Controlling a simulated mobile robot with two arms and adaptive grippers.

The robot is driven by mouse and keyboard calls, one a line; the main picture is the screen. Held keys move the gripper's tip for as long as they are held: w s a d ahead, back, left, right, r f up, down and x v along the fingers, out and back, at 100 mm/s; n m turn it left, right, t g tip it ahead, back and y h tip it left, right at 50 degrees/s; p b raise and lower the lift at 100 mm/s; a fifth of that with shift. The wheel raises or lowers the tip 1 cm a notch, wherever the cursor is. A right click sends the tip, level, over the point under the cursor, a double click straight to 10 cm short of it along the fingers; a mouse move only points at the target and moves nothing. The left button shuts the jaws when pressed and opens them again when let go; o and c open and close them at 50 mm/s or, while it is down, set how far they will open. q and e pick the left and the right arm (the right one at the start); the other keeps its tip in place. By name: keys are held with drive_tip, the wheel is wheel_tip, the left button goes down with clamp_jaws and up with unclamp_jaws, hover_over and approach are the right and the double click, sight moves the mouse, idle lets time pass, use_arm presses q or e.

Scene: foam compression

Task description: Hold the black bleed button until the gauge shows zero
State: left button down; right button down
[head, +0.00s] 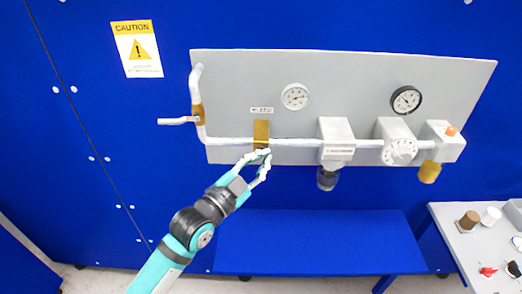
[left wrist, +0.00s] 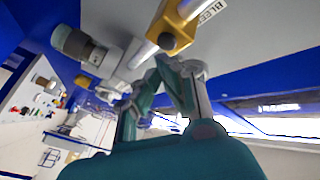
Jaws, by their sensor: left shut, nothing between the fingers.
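The brass bleed block (head: 261,128) sits on the silver pipe under a small bleed label (head: 262,110). In the left wrist view, the brass block (left wrist: 187,20) carries a small dark round part (left wrist: 166,41), likely the black button. The head view does not show the button clearly. My left gripper (head: 262,156) is shut and empty just below the block; its fingers (left wrist: 180,68) are close to the button, but I cannot tell whether they touch it. A white-rimmed gauge (head: 295,97) and a black-rimmed gauge (head: 406,99) are on the grey panel; their readings are too small to read. My right gripper is not in view.
Along the pipe to the right are a regulator (head: 337,140) with a dark knob, a round white dial (head: 400,151) and a valve block (head: 440,142). A lever handle (head: 178,121) sticks out at left. A blue bench (head: 320,240) is below, a side table (head: 465,245) at right.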

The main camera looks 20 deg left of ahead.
use_arm(q)
drive_tip(key=shift+w+a, duration=0.1)
drive_tip(key=shift+w, duration=0.3)
idle(0.3)
drive_tip(key=shift+w+a+r, duration=0.1)
drive_tip(key=shift+w+a, duration=0.05)
drive_tip(key=shift+w, duration=0.3)
idle(0.4)
idle(0.9)
drive_tip(key=shift+w, duration=0.1)
idle(2.7)
idle(1.2)
drive_tip(key=shift+s+d+p, duration=0.2)
drive_tip(key=shift+s+p, duration=0.35)
drive_tip(key=shift+s, duration=0.4)
